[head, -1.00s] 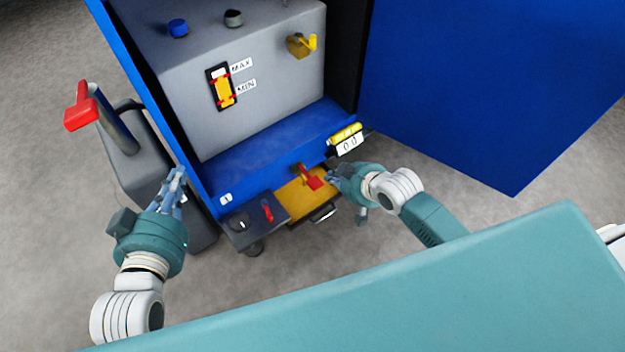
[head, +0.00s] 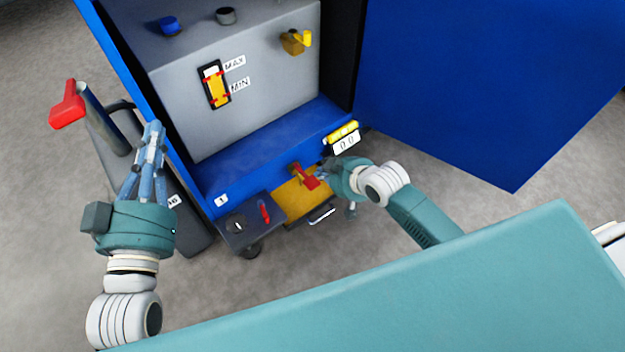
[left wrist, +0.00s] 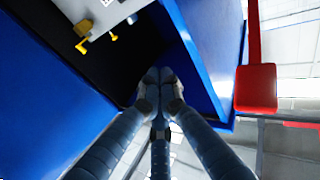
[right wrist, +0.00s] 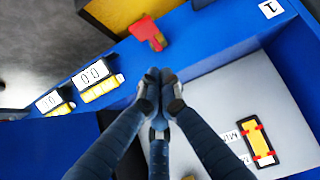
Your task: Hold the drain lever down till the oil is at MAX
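A red lever (head: 306,177) sticks out over the front edge of the blue cabinet; it also shows in the right wrist view (right wrist: 148,34). A sight gauge (head: 215,85) with MAX and MIN labels holds yellow oil, its top near the upper red mark; I cannot tell exactly where. My right gripper (head: 324,171) is shut and empty, close beside the red lever; contact cannot be told. In the right wrist view its fingertips (right wrist: 160,76) lie apart from the lever in the picture. My left gripper (head: 153,126) is shut and empty, left of the cabinet's side wall.
A yellow valve handle (head: 304,39) is on the grey tank's face. A red-ended handle (head: 67,106) stands left of the cabinet. A small red lever (head: 264,211) sits on a dark box below. A blue door (head: 480,90) stands open.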

